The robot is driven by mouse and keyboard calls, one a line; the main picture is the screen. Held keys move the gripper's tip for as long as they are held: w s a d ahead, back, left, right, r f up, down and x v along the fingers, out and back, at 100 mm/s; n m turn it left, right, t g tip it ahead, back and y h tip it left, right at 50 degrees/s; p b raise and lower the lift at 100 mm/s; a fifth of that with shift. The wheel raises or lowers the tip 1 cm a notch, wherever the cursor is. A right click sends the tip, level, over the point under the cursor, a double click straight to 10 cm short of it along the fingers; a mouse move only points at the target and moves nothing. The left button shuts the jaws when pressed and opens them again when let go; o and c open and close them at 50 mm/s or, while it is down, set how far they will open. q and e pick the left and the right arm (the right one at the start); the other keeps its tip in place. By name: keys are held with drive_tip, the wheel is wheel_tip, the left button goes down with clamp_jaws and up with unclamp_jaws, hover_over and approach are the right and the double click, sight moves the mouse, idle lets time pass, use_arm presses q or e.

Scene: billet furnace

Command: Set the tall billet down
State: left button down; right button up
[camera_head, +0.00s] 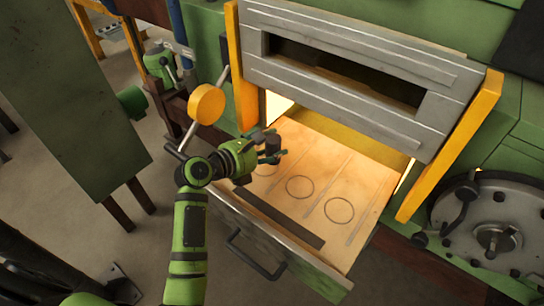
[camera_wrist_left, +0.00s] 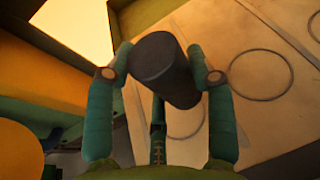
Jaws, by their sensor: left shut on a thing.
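The tall billet (camera_head: 271,146) is a dark grey cylinder. My left gripper (camera_head: 267,147) is shut on it, above the left side of the tan furnace shelf (camera_head: 325,165). In the left wrist view the billet (camera_wrist_left: 163,68) sits between the two green fingers of the gripper (camera_wrist_left: 161,75). Its lower end overlaps a ring outline (camera_wrist_left: 187,122) on the shelf. I cannot tell whether the billet touches the shelf. Two more ring outlines, a middle one (camera_head: 299,187) and a right one (camera_head: 339,210), are empty. My right gripper is out of view.
A grey furnace door (camera_head: 345,85) stands raised above the shelf, between yellow side posts (camera_head: 450,145). Thin lines separate the rings. A dark strip (camera_head: 268,218) and a handle (camera_head: 255,255) lie along the shelf's front. An orange round knob (camera_head: 206,104) stands close left of my gripper.

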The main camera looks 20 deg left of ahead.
sight(270, 155)
use_arm(q)
drive_tip(key=shift+f, duration=1.7)
drive_tip(key=c, duration=0.7)
unclamp_jaws()
drive_tip(key=shift+f, duration=0.3)
drive_tip(key=shift+c, duration=0.2)
drive_tip(key=shift+s, duration=0.1)
drive_tip(key=shift+r, duration=0.2)
drive_tip(key=b+v, duration=0.1)
drive_tip(key=v, duration=1.1)
